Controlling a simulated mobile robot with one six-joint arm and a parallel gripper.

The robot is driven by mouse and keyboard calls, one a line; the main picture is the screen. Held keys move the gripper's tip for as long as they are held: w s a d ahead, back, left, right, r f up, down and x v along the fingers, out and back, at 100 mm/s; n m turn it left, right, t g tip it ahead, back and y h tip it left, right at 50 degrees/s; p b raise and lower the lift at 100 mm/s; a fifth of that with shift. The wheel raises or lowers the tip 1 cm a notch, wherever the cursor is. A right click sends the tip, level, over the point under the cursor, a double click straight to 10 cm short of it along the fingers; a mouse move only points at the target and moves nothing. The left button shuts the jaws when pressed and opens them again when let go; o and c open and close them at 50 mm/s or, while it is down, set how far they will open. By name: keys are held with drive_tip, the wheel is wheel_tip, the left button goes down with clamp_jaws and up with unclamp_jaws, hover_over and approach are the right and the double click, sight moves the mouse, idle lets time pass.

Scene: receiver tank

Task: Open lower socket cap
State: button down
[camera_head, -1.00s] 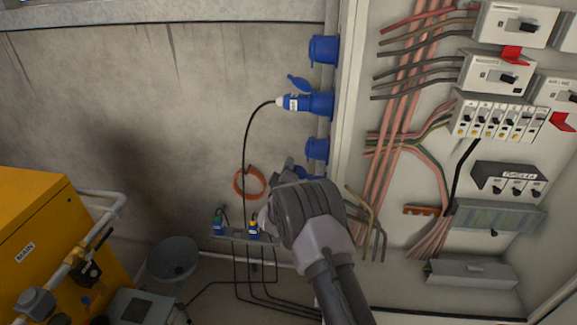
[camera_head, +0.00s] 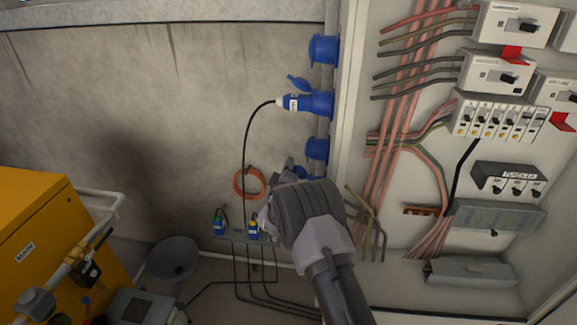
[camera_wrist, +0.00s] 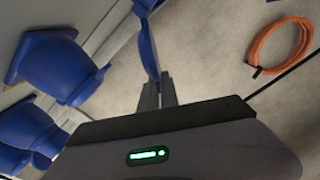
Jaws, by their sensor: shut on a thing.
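The lowest blue socket (camera_head: 313,173) on the panel's side is mostly hidden behind my wrist in the head view. In the wrist view, a thin blue cap (camera_wrist: 147,45) stands edge-on between my narrow grey fingertips. My gripper (camera_wrist: 157,92) is shut on this cap. My gripper also shows in the head view (camera_head: 288,166), beside the lowest socket. A large blue socket body (camera_wrist: 55,65) is left of the cap in the wrist view. The cap's hinge and the socket's mouth are not clearly visible.
More blue sockets sit above: one closed (camera_head: 317,149), one with a cabled plug (camera_head: 308,103), and one at the top (camera_head: 323,49). An orange coil (camera_head: 249,183) hangs on the wall. Small plugs (camera_head: 253,229) stand on a shelf below. The open electrical panel (camera_head: 420,180) is right.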

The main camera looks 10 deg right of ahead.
drive_tip(key=shift+f, duration=0.15)
drive_tip(key=shift+w+a+f+n+b, duration=0.15)
drive_tip(key=shift+f+n+b, duration=0.55)
drive_tip(key=shift+n, duration=0.65)
drive_tip(key=shift+a+f+n+b, duration=0.2)
drive_tip(key=shift+f+n+b, duration=0.2)
drive_tip(key=shift+f+n, duration=0.75)
drive_tip(key=shift+w+a+f+n+b, duration=0.15)
drive_tip(key=shift+f+n+b, duration=0.45)
drive_tip(key=shift+n, duration=0.9)
drive_tip(key=shift+s+f, duration=0.1)
drive_tip(key=c, duration=1.6)
unclamp_jaws()
drive_tip(key=p+v, duration=0.4)
drive_tip(key=v, duration=1.3)
drive_tip(key=shift+s+p, duration=0.2)
drive_tip(key=shift+p, duration=0.2)
